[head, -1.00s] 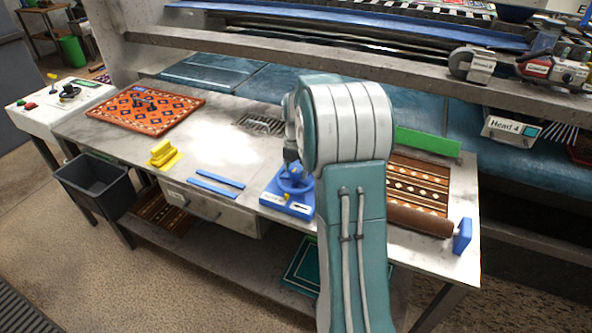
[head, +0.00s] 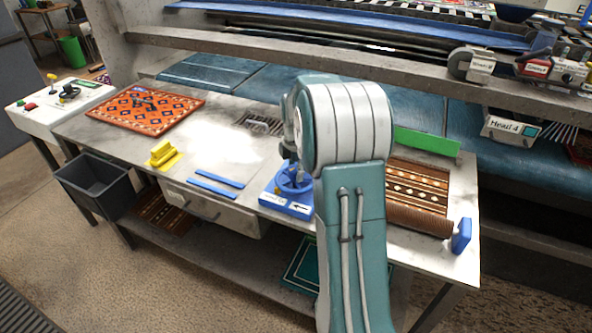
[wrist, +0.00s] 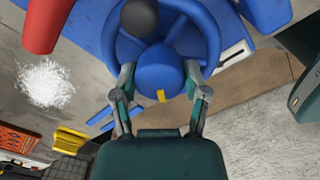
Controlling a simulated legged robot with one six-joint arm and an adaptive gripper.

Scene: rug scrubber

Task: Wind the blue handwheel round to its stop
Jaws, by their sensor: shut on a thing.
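The blue handwheel (head: 297,188) sits on a blue base block (head: 272,199) with a printed label and arrow, on the metal bench. My arm hides part of it in the head view. In the wrist view the handwheel (wrist: 208,40) fills the top middle, with a black knob (wrist: 138,18) on its rim. Its raised blue hub (wrist: 158,68) bears a small yellow mark (wrist: 161,96) on the side nearest my palm. My gripper (wrist: 159,80) is shut on the hub, one finger on each side. The fingertips are hidden in the head view.
Yellow block (head: 163,154), blue strips (head: 218,184) and orange patterned rug (head: 145,108) lie left on the bench. A brown rolled rug (head: 415,217) and blue block (head: 461,236) lie right. A red cylinder (wrist: 42,22) and white fluffy patch (wrist: 46,84) show in the wrist view.

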